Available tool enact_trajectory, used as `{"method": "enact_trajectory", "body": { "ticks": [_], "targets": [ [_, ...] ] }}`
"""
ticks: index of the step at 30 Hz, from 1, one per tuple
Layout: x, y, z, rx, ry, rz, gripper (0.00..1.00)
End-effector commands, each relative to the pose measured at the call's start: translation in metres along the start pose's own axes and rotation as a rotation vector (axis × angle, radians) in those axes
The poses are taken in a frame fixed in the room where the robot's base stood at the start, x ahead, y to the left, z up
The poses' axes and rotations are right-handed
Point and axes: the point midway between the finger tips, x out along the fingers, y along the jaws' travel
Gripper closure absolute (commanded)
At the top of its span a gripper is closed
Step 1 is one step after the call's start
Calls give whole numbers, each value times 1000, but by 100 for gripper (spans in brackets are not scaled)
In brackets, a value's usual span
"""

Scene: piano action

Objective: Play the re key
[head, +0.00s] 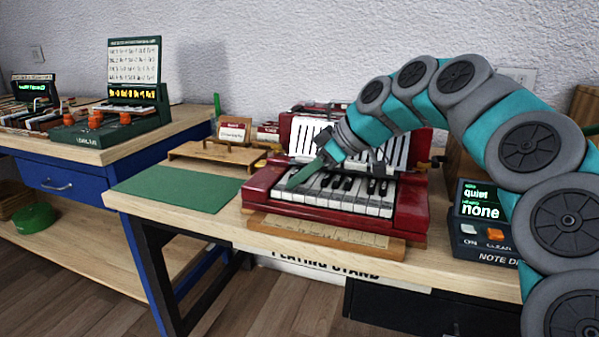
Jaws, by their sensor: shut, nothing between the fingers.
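The red toy piano (335,217) stands on a wooden base on the table, with a row of white and black keys (345,190). My gripper (291,186) comes down from the upper right with its green fingers shut and empty. Its tip is over the white keys near the left end of the keyboard. I cannot tell whether it touches a key or which key lies under it; the fingers hide part of the left keys. A note display (482,215) at the right reads "quiet" and "none".
A green mat (180,188) lies left of the piano. A low wooden stand (215,155) and a small card holder (234,131) are behind it. A blue workbench (70,185) at the left carries a dark green device (110,125) with a printed panel.

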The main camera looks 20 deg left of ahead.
Motion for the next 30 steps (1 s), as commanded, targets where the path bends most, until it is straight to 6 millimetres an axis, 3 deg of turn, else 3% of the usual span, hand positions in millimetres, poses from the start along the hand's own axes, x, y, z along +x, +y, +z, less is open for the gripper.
{"method": "enact_trajectory", "body": {
  "ticks": [14, 30],
  "targets": [
    [8, -2, 10, -28, 1, 27, 100],
    [-2, -1, -2, -27, 1, 27, 100]
  ]
}}
